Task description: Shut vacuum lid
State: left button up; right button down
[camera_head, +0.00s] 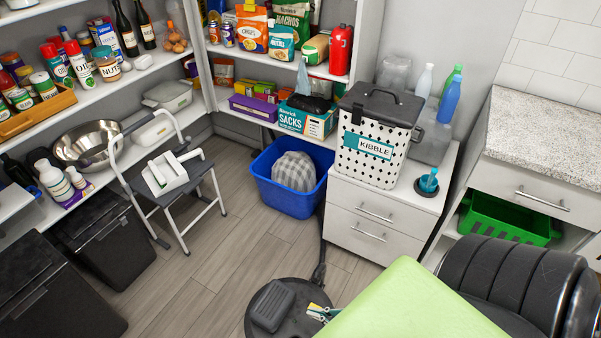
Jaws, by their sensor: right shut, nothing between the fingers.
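A round black vacuum (259,327) lies on the floor at the bottom middle. A dark grey rectangular lid (272,304) shows on its top and looks raised a little above the disc. How wide its gap is, I cannot tell. My left gripper is out of view.
The lime green surface (414,306) and a black ribbed chair (510,275) fill the lower right. A blue bin (293,200) and a white drawer cabinet (365,232) with a kibble container (375,145) stand behind. A folding step stool (190,190) is at left.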

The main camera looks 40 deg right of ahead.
pick_arm(q)
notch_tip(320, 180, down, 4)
jog(key=b, duration=0.3)
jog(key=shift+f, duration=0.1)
pick_arm(e)
jog(key=s+d+f, duration=0.1)
jog(key=s+f, duration=0.3)
jog(key=f, duration=0.2)
jog(key=shift+s+d, duration=0.3)
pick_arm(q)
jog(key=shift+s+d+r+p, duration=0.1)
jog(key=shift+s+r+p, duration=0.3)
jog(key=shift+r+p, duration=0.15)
pick_arm(e)
jog(key=s+d, duration=0.3)
jog(key=s, duration=0.6)
jog(key=shift+r, duration=0.3)
